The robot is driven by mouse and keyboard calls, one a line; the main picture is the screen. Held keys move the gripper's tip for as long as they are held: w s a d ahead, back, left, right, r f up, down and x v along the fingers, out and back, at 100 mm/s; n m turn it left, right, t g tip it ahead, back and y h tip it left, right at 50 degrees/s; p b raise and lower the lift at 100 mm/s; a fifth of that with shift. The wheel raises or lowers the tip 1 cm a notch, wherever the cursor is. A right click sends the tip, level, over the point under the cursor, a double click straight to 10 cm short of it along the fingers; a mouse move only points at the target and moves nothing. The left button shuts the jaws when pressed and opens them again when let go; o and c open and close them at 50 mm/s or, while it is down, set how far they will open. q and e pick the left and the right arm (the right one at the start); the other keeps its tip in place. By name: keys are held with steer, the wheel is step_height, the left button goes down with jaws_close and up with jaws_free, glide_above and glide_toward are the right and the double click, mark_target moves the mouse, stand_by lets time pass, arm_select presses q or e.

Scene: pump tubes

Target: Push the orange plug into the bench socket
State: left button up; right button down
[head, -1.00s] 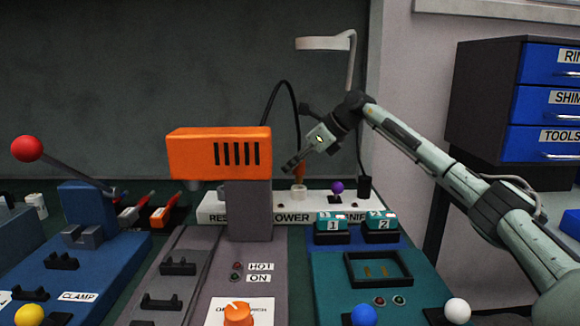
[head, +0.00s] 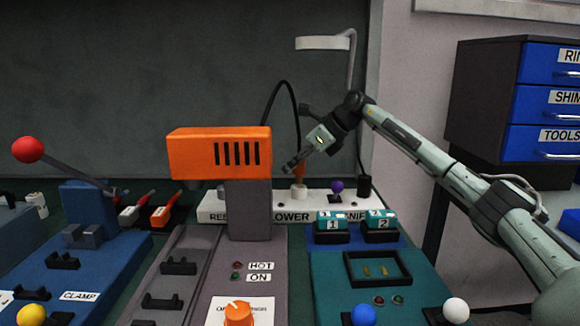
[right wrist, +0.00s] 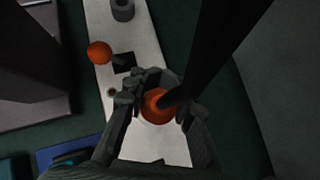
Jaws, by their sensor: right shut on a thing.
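The orange plug (head: 299,171) is upright at the white socket (head: 299,191) on the bench's long white strip. Its lower end meets the socket top in the head view; I cannot tell how deep it sits. A black cable runs up from it and arcs to the left. My right gripper (head: 290,167) comes in from the right and is shut on the plug. In the right wrist view both fingers flank the orange plug (right wrist: 155,107), and the dark cable crosses in front. The plug hides the socket opening. My left gripper is not in view.
A black-based lever with a purple knob (head: 337,186) stands just right of the socket, and a black post (head: 364,186) beyond it. The orange-headed machine (head: 219,153) stands close on the left. A lamp (head: 322,43) hangs above. Teal blocks 1 and 2 (head: 332,224) sit in front.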

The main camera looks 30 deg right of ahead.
steer(key=shift+f+b, duration=0.7)
steer(key=shift+f, duration=1.15)
steer(key=c, duration=1.2)
jaws_free()
steer(key=shift+r, duration=0.1)
steer(key=v, duration=1.2)
